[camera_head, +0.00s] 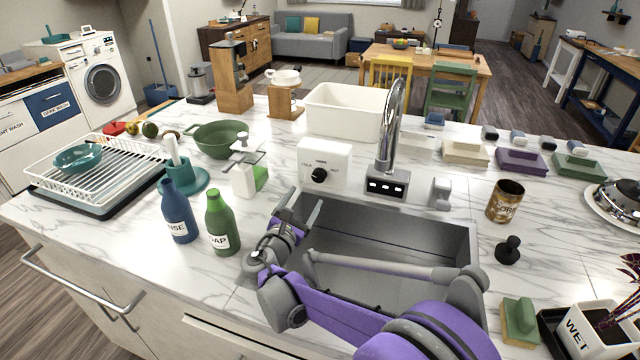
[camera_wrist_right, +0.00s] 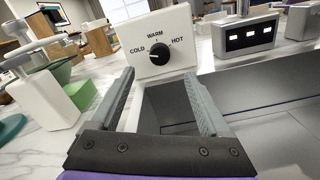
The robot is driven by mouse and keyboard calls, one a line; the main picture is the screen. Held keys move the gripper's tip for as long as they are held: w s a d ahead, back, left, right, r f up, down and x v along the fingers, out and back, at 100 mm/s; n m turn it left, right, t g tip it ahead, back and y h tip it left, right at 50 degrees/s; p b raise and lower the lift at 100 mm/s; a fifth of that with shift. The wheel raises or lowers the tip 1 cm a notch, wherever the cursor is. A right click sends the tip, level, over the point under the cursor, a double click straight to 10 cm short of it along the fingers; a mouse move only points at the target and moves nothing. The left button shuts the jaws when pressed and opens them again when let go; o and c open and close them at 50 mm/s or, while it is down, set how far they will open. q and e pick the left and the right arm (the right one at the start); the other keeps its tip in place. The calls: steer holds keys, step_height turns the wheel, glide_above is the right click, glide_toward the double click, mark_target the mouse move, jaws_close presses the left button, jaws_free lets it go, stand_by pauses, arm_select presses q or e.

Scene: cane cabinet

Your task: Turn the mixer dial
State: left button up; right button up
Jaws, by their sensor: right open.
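The mixer dial is a round black knob (camera_head: 319,175) on the front of a white box (camera_head: 339,160) behind the sink. In the right wrist view, the dial (camera_wrist_right: 152,56) has COLD, WARM and HOT lettered around it. My right gripper (camera_head: 301,203) is open and empty, over the sink's back left corner in front of the box. In the right wrist view, its two fingertips (camera_wrist_right: 160,76) straddle a gap a little short of and below the dial, apart from it. My left gripper is not in view.
A tall chrome faucet (camera_head: 386,140) stands right of the box, and a white soap pump (camera_head: 243,175) stands left. Blue (camera_head: 177,212) and green (camera_head: 220,225) bottles stand left of my right arm. The sink (camera_head: 400,240) lies under the arm.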

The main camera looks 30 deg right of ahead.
mark_target(318, 177)
steer(key=x, duration=1)
steer(key=shift+w+d+p, duration=0.15)
steer(key=shift+d+p, duration=0.1)
steer(key=shift+p, duration=0.05)
jaws_close()
